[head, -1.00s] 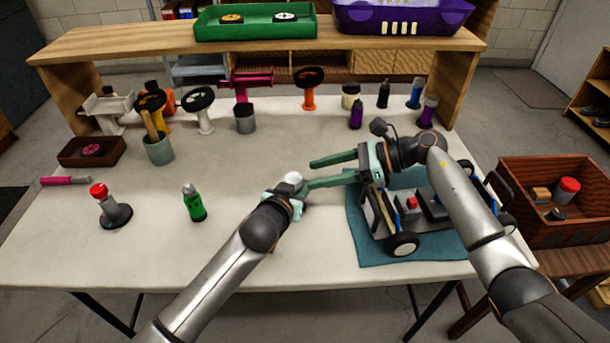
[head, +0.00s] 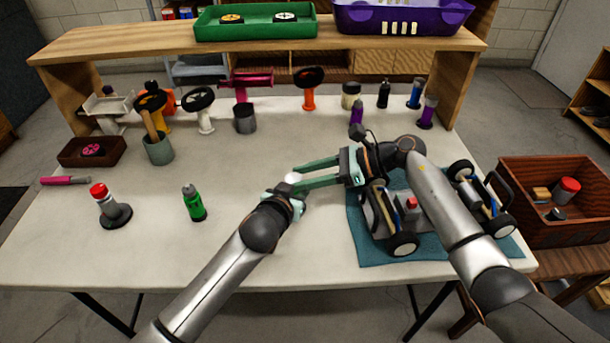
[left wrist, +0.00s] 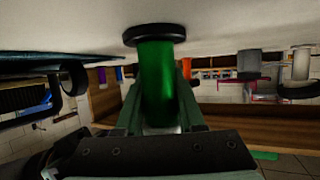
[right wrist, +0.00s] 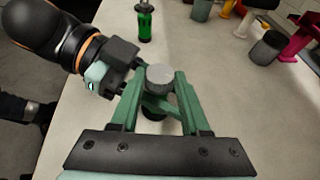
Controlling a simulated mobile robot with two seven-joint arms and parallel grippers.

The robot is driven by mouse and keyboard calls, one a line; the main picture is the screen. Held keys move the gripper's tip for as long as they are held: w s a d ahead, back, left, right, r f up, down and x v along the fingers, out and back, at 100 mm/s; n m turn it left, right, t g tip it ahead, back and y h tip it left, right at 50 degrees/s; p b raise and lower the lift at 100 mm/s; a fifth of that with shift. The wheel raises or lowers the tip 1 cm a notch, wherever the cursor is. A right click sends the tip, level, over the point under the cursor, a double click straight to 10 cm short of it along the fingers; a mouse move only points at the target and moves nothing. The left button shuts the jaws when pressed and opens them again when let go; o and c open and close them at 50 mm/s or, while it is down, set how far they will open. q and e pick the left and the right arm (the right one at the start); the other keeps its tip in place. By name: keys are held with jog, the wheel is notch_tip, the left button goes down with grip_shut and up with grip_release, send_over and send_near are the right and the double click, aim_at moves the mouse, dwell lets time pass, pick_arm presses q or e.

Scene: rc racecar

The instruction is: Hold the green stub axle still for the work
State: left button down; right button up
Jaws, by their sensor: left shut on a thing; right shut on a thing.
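The green stub axle shows in the left wrist view (left wrist: 158,82) as a green cylinder with a black disc at one end. My left gripper (head: 288,198) is shut on its green shaft, with one finger on each side. In the right wrist view a round grey cap (right wrist: 160,76) tops the held part, and a dark base shows below. My right gripper (right wrist: 162,88) is shut on this grey cap from the other side. In the head view both grippers meet at the middle of the table, and the fingers hide most of the stub axle.
A car chassis (head: 380,212) sits on a teal mat (head: 360,250) at the right, partly under my right arm. A green bottle-like item (head: 194,203) and a red-topped stand (head: 110,207) stand at the left. The front left tabletop is clear.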

grip_shut()
jog(key=shift+s+m+t+h, duration=0.15)
jog(key=shift+m+t+h, duration=0.15)
jog(key=shift+m+t, duration=0.6)
jog(key=shift+s+m+t+h, duration=0.15)
jog(key=shift+m+t+h, duration=0.15)
jog(key=shift+m+t, duration=0.55)
jog(key=o, duration=0.7)
grip_release()
